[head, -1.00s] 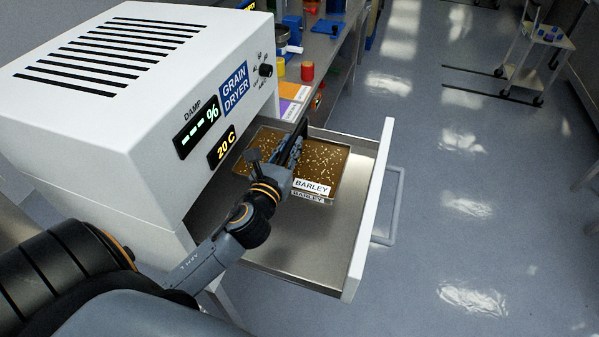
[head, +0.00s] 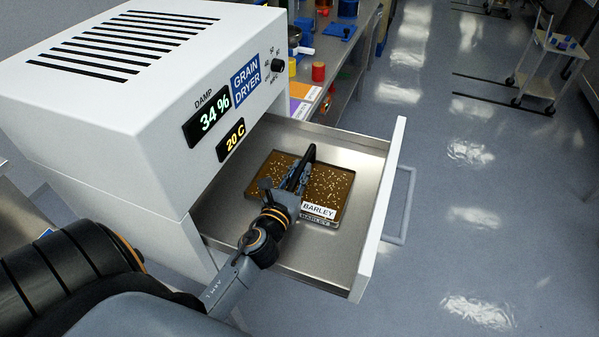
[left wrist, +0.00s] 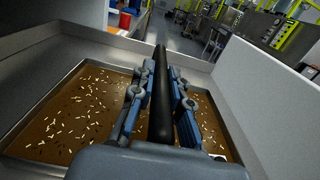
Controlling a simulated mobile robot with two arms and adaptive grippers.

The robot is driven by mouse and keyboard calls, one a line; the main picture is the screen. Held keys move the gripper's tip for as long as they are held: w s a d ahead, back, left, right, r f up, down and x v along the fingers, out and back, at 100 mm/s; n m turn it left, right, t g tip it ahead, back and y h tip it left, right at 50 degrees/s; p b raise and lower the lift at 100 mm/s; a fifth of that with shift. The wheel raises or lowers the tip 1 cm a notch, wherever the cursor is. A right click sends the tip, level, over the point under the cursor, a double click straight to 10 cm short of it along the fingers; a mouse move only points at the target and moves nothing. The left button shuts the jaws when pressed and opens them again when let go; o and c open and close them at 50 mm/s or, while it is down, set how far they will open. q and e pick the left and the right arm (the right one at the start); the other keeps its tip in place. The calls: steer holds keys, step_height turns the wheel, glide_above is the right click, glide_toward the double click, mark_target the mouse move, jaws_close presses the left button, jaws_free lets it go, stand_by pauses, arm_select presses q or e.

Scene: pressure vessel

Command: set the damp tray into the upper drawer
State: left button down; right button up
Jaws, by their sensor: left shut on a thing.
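The brown barley tray (head: 328,190), with white BARLEY labels and pale grains on it, sits low inside the open drawer (head: 325,258) of the white grain dryer (head: 110,110). It appears to rest on the drawer floor. My left gripper (head: 303,165) is over the tray, shut on its dark bar-shaped handle. In the left wrist view the tray (left wrist: 75,115) spreads on both sides of the fingers, and the black handle (left wrist: 161,100) stands between them. The dryer's display (head: 208,122) reads DAMP 34 % and 20 C. My right gripper is not in view.
The drawer's front panel (head: 380,215) with its handle (head: 407,205) stands out over the floor at the right. A bench (head: 350,85) behind the drawer holds a red container (head: 319,72) and coloured cards. A cart (head: 555,45) stands far right. Bare drawer floor lies around the tray.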

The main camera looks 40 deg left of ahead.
arm_select(q)
steer(key=c, duration=1.3)
jaws_free()
steer(key=shift+f, duration=0.1)
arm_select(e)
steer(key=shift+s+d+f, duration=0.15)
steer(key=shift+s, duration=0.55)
